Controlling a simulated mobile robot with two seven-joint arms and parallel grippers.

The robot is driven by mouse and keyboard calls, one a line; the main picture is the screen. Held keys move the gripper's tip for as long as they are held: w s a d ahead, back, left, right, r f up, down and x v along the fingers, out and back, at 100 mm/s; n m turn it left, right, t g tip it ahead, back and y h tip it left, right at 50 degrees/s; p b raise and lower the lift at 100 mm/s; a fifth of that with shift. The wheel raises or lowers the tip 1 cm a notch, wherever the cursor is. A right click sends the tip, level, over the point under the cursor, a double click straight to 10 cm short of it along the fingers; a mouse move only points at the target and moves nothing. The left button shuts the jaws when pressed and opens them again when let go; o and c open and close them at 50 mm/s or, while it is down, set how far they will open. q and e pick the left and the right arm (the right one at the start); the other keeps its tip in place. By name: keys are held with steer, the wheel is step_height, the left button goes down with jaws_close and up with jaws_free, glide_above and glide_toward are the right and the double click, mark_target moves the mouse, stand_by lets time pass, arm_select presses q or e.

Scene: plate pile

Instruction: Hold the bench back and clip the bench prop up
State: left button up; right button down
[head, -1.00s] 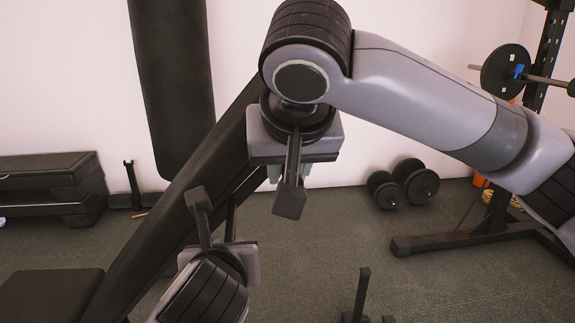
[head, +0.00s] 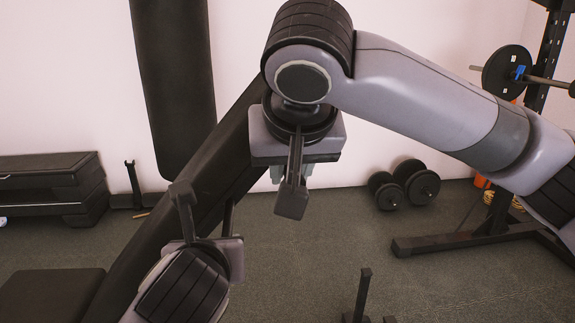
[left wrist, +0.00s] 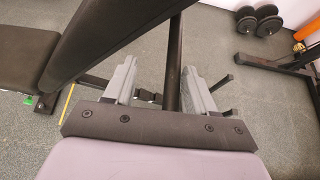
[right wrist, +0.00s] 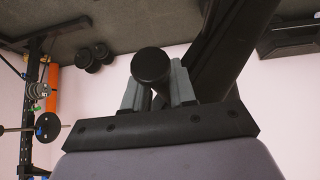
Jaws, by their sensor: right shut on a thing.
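The bench back (head: 212,165) is a long dark pad that slants up to the right. My right gripper (head: 290,174) is at its upper end. In the right wrist view, its fingers (right wrist: 158,82) are shut on a black round-ended bar (right wrist: 152,66) beside the pad. The bench prop (head: 228,215) is a thin dark bar under the back. In the left wrist view, the prop (left wrist: 174,62) runs between the spread fingers of my left gripper (left wrist: 160,70), close to the right-hand finger. In the head view, the left fingers are hidden behind the wrist. The clip is not clearly seen.
The bench seat (head: 50,297) is at lower left. A punching bag (head: 172,80) hangs behind the bench. Stacked steps (head: 50,185) stand at far left. Dumbbells (head: 405,184) and a barbell rack (head: 490,235) are at right.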

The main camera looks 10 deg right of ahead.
arm_select(q)
steer(key=shift+d, duration=0.15)
arm_select(e)
steer(key=shift+w+r, duration=0.1)
steer(key=shift+r, duration=0.25)
arm_select(q)
steer(key=v, duration=0.7)
steer(key=shift+s, duration=0.25)
steer(key=shift+r, duration=0.1)
